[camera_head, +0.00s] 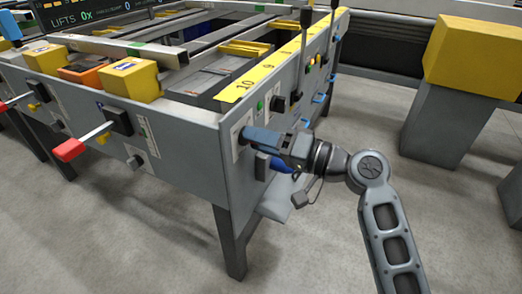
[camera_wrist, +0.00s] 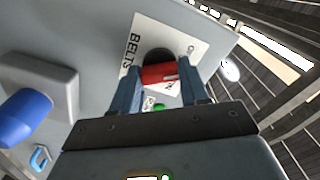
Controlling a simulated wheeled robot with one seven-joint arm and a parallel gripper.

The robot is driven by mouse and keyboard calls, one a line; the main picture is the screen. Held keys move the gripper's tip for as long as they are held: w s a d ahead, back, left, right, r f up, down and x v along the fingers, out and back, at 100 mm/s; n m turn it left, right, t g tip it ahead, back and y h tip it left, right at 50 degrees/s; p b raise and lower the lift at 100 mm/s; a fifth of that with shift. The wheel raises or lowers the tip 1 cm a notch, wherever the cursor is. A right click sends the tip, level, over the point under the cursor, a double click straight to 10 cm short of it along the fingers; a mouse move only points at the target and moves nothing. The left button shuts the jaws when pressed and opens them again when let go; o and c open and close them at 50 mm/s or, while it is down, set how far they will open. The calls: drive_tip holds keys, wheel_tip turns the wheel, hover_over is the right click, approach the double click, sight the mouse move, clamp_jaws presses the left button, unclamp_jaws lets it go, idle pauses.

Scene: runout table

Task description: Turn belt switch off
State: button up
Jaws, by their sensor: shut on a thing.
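The belt switch (camera_wrist: 158,73) is a red knob on a dark round base, mounted on a white plate (camera_wrist: 152,32) marked "BELTS" in the wrist view. My gripper (camera_wrist: 160,80) has its two blue fingers on either side of the red knob and is shut on it. In the head view my gripper (camera_head: 258,137) is up against the corner side of the grey runout table (camera_head: 185,135) and hides the knob. A small green part (camera_wrist: 158,106) shows between the fingers. Some of the plate's lettering is covered, so the switch setting cannot be read.
A blue knob (camera_wrist: 24,115) on a grey housing is beside the plate in the wrist view. Other switches and levers line the table's sides, including a red-ended lever (camera_head: 70,149). A yellow-topped grey post (camera_head: 445,115) stands at right. Open floor lies in front.

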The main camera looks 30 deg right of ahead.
drive_tip(key=shift+f+n+b, duration=0.15)
drive_tip(key=shift+n+b, duration=0.8)
drive_tip(key=shift+n, duration=0.15)
drive_tip(key=o, duration=1.1)
drive_tip(key=shift+c, duration=0.2)
drive_tip(key=p+v, duration=0.1)
drive_tip(key=v, duration=0.6)
drive_tip(key=shift+s+d, duration=0.25)
drive_tip(key=shift+s, duration=0.05)
